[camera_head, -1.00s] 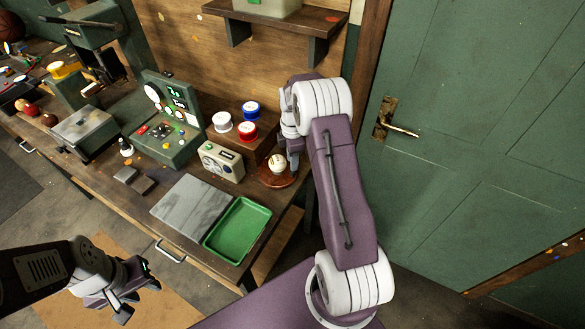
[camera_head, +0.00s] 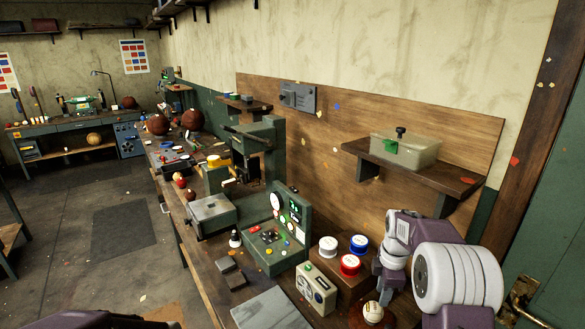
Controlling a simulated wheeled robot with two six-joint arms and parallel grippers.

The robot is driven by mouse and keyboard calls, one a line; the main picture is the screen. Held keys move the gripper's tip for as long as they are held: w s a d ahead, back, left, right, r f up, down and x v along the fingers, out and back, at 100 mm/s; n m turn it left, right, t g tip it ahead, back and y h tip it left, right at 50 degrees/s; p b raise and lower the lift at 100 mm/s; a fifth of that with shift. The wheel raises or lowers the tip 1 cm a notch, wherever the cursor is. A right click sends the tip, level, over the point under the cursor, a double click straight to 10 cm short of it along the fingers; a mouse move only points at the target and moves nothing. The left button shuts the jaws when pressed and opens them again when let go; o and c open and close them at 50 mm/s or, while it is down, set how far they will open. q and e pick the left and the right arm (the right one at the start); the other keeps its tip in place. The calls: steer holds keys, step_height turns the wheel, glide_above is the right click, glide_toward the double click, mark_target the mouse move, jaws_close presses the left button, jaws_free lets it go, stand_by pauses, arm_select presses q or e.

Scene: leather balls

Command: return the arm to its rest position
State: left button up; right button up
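My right arm (camera_head: 457,278) comes in at the lower right of the head view, with a white joint and purple links. Its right gripper (camera_head: 391,282) points down, just right of and above a small cream ball (camera_head: 373,311). The ball sits on a round reddish-brown dish (camera_head: 388,322) at the bottom edge. The gripper is seen from the side, so the gap between its fingers is hidden. I cannot tell whether it touches the ball. My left gripper is out of view; a dark purple part of mine shows at the bottom left.
Near the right gripper stand a beige radio-like box (camera_head: 316,289) and white, red and blue tins (camera_head: 350,264) on a wooden block. A green control panel (camera_head: 278,243) stands further left. A shelf (camera_head: 412,173) with a lidded box juts out above. Open floor (camera_head: 105,225) lies left.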

steer(key=s+a+r, duration=0.3)
steer(key=s+a, duration=0.3)
steer(key=a, duration=0.1)
steer(key=s+a+f+m, duration=0.2)
steer(key=s+f+m, duration=0.1)
steer(key=s+m, duration=0.4)
steer(key=s+a+f+m, duration=0.2)
steer(key=s+f+m, duration=0.1)
steer(key=s+m, duration=0.5)
steer(key=shift+a+f+m, duration=0.15)
steer(key=shift+m, duration=0.45)
steer(key=shift+s, duration=0.15)
